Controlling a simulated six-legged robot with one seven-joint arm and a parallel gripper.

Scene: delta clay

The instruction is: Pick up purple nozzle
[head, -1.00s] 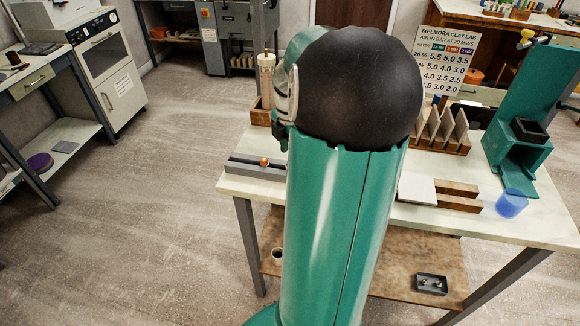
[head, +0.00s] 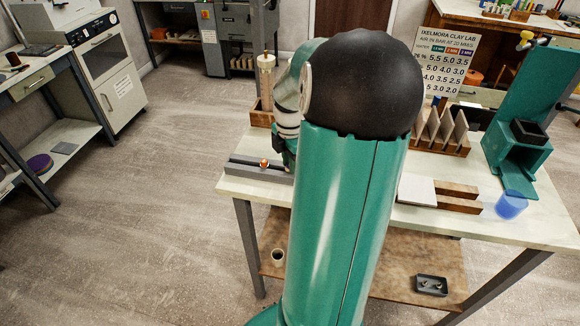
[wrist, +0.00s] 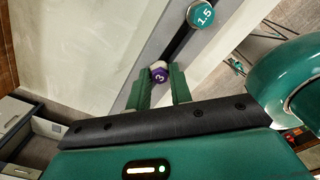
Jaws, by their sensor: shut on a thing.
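The purple nozzle (wrist: 159,72), marked 3, shows in the wrist view between the fingertips of my gripper (wrist: 160,80). My gripper is shut on it. It is over or close to the dark slot of a grey rack (wrist: 217,45); I cannot tell whether it is clear of the slot. A teal nozzle (wrist: 201,14), marked 1.5, sits farther along the slot. In the head view my arm hides my gripper and the purple nozzle. The rack (head: 245,167) shows there at the table's left end, with a copper-coloured nozzle (head: 264,162) on it.
Floor is clear to the left.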

